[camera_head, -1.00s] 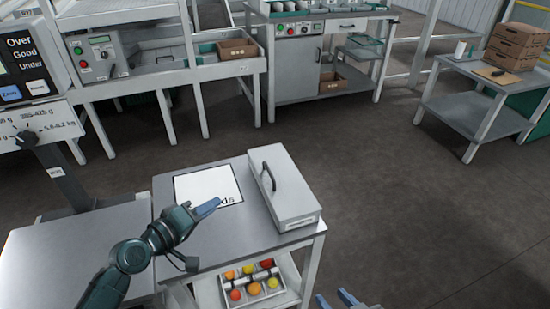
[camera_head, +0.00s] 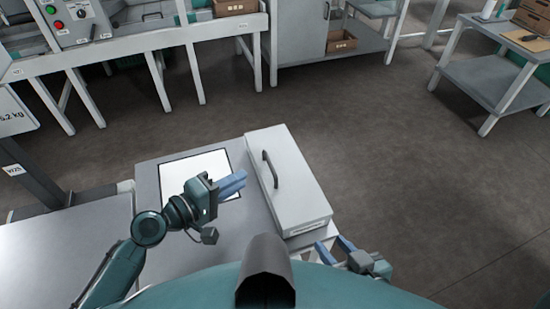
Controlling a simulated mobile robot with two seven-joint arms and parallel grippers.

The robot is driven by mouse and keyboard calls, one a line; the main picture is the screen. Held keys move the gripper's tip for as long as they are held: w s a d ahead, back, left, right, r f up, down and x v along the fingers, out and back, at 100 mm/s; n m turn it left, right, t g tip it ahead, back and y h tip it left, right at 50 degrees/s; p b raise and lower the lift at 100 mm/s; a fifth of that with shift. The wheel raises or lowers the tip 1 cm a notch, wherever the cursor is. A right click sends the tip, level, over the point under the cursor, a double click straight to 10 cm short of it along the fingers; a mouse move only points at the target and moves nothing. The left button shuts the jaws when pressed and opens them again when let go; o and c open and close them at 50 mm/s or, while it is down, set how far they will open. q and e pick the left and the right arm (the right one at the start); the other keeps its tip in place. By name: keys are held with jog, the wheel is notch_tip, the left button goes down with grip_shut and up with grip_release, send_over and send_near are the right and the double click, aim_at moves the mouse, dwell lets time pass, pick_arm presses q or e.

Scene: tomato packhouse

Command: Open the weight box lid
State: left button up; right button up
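The weight box (camera_head: 318,216) is a long light-grey box on the right side of the metal table. Its flat lid (camera_head: 296,180) is down, with a dark bar handle (camera_head: 271,169) along its left edge. My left gripper (camera_head: 238,183) is over the white sheet, left of the handle and apart from it. Its blue fingers look close together from this angle, and I cannot tell whether they are shut. My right gripper (camera_head: 333,248) is just off the box's near end, its blue fingers spread with nothing between them.
The metal table (camera_head: 148,185) carries a white sheet (camera_head: 205,165) with a dark border. A metal surface (camera_head: 60,255) adjoins it on the left. Benches stand at the back, and a side table (camera_head: 490,75) is at the far right. The floor between is clear.

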aim_at(275, 161)
pick_arm(q)
jog(key=x, duration=1.2)
jog(key=shift+c, duration=0.6)
grip_shut()
